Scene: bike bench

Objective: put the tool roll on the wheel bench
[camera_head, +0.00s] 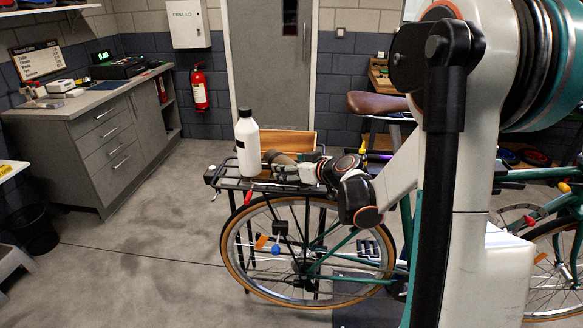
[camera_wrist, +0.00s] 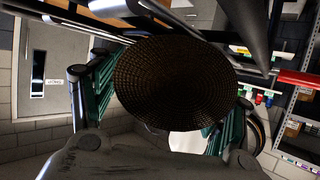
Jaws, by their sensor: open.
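My gripper (camera_head: 300,170) is low over the bicycle's rear rack in the head view, beside a white bottle. In the wrist view, a brown-black woven round face (camera_wrist: 175,82) fills the middle, between the open fingers; it looks like the end of a rolled fabric, probably the tool roll. I cannot tell whether the fingers touch it. In the head view a dull brown rounded shape (camera_head: 280,159) shows at the gripper's tip, partly hidden by it. I cannot tell which surface is the wheel bench.
The white bottle (camera_head: 247,143) stands upright on the rack (camera_head: 232,183), left of my gripper. A wooden box (camera_head: 288,141) is just behind. A grey drawer counter (camera_head: 110,118) with a till stands at left. Grey floor between counter and bicycle is clear.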

